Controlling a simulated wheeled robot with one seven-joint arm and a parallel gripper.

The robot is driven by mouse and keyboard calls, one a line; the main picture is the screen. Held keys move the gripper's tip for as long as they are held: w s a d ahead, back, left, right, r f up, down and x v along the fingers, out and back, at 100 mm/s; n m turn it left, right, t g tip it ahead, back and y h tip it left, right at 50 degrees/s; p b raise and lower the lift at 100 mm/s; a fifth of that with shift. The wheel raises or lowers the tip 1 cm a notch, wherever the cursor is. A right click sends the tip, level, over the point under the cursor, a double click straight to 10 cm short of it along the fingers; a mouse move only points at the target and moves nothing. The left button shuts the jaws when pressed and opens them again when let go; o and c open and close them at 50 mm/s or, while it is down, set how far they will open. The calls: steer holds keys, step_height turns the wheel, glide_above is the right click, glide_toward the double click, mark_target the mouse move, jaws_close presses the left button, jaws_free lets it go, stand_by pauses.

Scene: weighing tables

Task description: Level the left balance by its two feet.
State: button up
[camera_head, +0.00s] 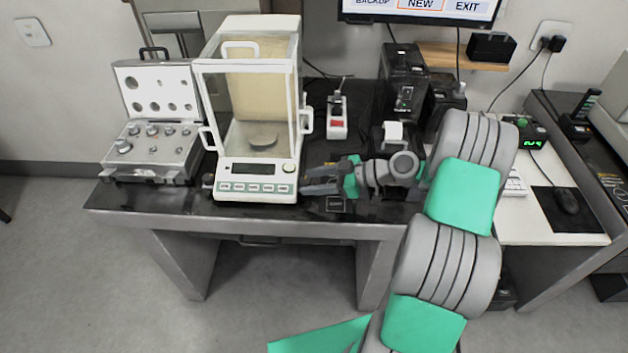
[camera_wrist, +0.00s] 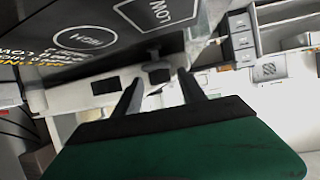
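The left balance (camera_head: 258,178), white with a glass case, a display and green buttons, stands on the dark table. A small dark knob, apparently one foot (camera_head: 208,182), shows at its front left corner. The front right foot cannot be made out in the head view. My gripper (camera_head: 306,180) points left, low over the table, close to the balance's front right corner. In the wrist view my gripper (camera_wrist: 160,78) has its two fingers apart. A small dark part (camera_wrist: 158,74) shows in the gap beyond the tips; contact cannot be told.
An open case of weights (camera_head: 150,140) stands left of the balance. A power strip (camera_head: 338,118) and a black printer (camera_head: 388,140) stand behind my gripper. A dark panel with HIGH and LOW labels (camera_wrist: 100,45) fills the wrist view's upper left.

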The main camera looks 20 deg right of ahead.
jaws_close()
stand_by(0.4)
steer(key=shift+s+a+m+t+h+b, duration=0.2)
steer(key=shift+m+t+h+b, duration=0.25)
steer(key=shift+m+t+h, duration=0.5)
steer(key=shift+s+a+m+t+h+b, duration=0.15)
steer(key=shift+m+t+h+b, duration=0.4)
steer(key=shift+m+t, duration=0.7)
steer(key=shift+o, duration=0.7)
jaws_free()
